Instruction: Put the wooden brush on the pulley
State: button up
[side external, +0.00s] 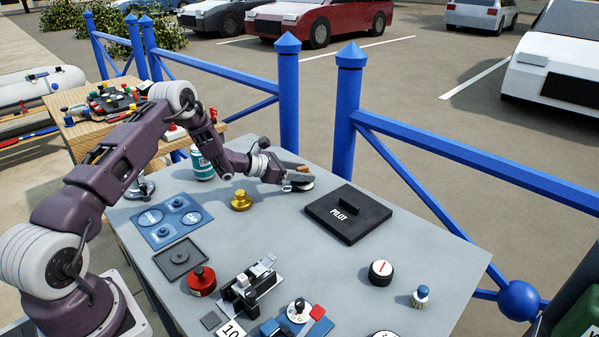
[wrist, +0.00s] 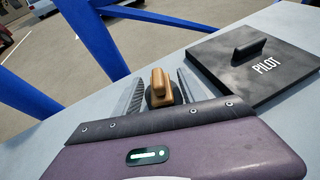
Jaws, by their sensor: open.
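The wooden brush (wrist: 158,82), a tan wooden handle on a dark base, shows in the wrist view between my gripper's two fingers (wrist: 160,90). My gripper is open, one finger on each side of the brush, and I cannot tell whether either touches it. In the side view my gripper (side external: 298,180) is low at the table's far edge, and brown wood (side external: 293,166) shows just beyond it; the fingers hide the rest. I cannot tell for sure which item is the pulley; a yellow spool-like piece (side external: 241,200) stands left of my gripper.
A black PILOT panel (side external: 348,214) with a raised grip lies close to the right of my gripper. A teal can (side external: 201,163), blue plate (side external: 172,220), red knob (side external: 201,281) and black-and-white dial (side external: 381,273) stand around the grey table (side external: 310,248). Blue railing runs behind.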

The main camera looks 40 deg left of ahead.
jog(key=v, duration=1.2)
jog(key=d+r+m+g+h, duration=0.2)
jog(key=d+r+m+h, duration=0.1)
jog(key=d+r+m, duration=0.55)
jog(key=s+d+r+m+g+h, duration=0.1)
jog(key=s+d+r+m+g, duration=0.25)
jog(key=s+d+r, duration=0.35)
jog(key=s+d+r+m+g, duration=0.2)
jog(key=s+d+r+m, duration=0.25)
jog(key=d, duration=0.45)
jog(key=s+d+r+m+g+y, duration=0.1)
jog(key=s+d+m+g+y, duration=0.15)
jog(key=s+m, duration=0.5)
jog(key=s+a+m+t+y, duration=0.1)
jog(key=s+a+m+y, duration=0.1)
jog(key=s, duration=0.6)
jog(key=s+a+m+t+y, duration=0.2)
jog(key=s+a+m+y, duration=0.1)
jog(key=s, duration=0.6)
jog(key=m+y, duration=0.1)
jog(key=m, duration=0.1)
jog(key=shift+f+m, duration=0.2)
jog(key=shift+m, duration=0.1)
jog(key=shift+y, duration=0.25)
